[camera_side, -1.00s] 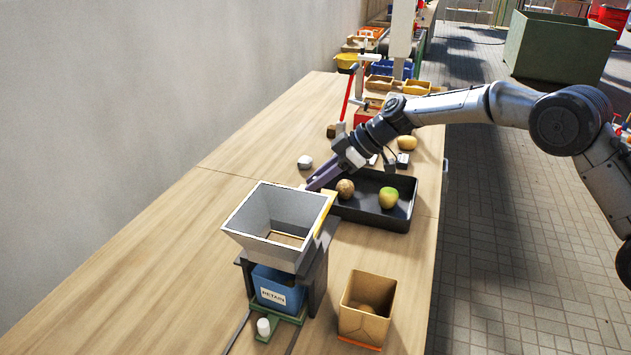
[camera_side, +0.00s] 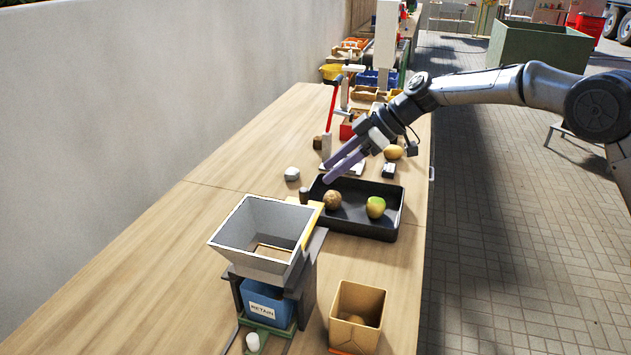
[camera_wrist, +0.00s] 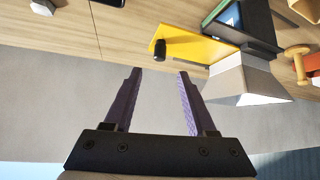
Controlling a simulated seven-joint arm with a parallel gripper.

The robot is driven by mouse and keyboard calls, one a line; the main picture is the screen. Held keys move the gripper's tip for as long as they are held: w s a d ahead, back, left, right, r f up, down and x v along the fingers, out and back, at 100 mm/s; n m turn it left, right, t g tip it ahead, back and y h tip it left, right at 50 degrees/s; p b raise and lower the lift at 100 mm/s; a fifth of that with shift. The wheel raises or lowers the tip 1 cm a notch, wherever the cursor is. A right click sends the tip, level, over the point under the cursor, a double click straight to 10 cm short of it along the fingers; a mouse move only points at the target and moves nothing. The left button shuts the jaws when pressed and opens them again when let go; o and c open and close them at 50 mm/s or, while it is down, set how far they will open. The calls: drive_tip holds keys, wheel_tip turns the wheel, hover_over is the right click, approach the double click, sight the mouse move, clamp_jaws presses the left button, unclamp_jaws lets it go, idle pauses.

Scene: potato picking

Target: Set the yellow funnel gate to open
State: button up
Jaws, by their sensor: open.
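The grey funnel (camera_side: 262,237) stands on a dark frame over a blue bin labelled RETAIN (camera_side: 265,305). A yellow gate plate (camera_side: 309,230) shows along the funnel's right side, with a dark knob (camera_side: 305,195) at its far end. In the wrist view the yellow plate (camera_wrist: 195,43) extends out from beside the funnel (camera_wrist: 240,85), and its black knob (camera_wrist: 160,48) stands up near the outer end. My gripper (camera_side: 327,174) is open and empty, above and beyond the knob. In the wrist view the knob lies ahead of the gap between my purple fingers (camera_wrist: 160,72), apart from both.
A black tray (camera_side: 365,232) holding a brown potato (camera_side: 332,200) and a greenish one (camera_side: 376,208) lies right of the gate. A tan box (camera_side: 357,302) stands near the front. A grey stone-like lump (camera_side: 292,174) lies left of my fingers. The left tabletop is clear.

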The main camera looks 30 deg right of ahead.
drive_tip(key=shift+v, duration=2.25)
drive_tip(key=s+r+t, duration=0.1)
drive_tip(key=s+r, duration=0.4)
drive_tip(key=r, duration=0.4)
drive_tip(key=s+d+r+m+t+h, duration=0.1)
drive_tip(key=s+d+r+h, duration=0.15)
drive_tip(key=s, duration=1.25)
drive_tip(key=s+d+f+m+h, duration=0.1)
drive_tip(key=s+d+f+m, duration=0.2)
drive_tip(key=s, duration=0.3)
drive_tip(key=s+d+f+m+h, duration=0.2)
drive_tip(key=s+d+f+m, duration=0.1)
drive_tip(key=s+f, duration=0.3)
drive_tip(key=s+d+f+m+g+h, duration=0.1)
drive_tip(key=s+d+f+m, duration=0.3)
drive_tip(key=s, duration=0.4)
drive_tip(key=shift+f+m+h, duration=0.4)
drive_tip(key=shift+m+h, duration=0.1)
drive_tip(key=shift+h, duration=0.15)
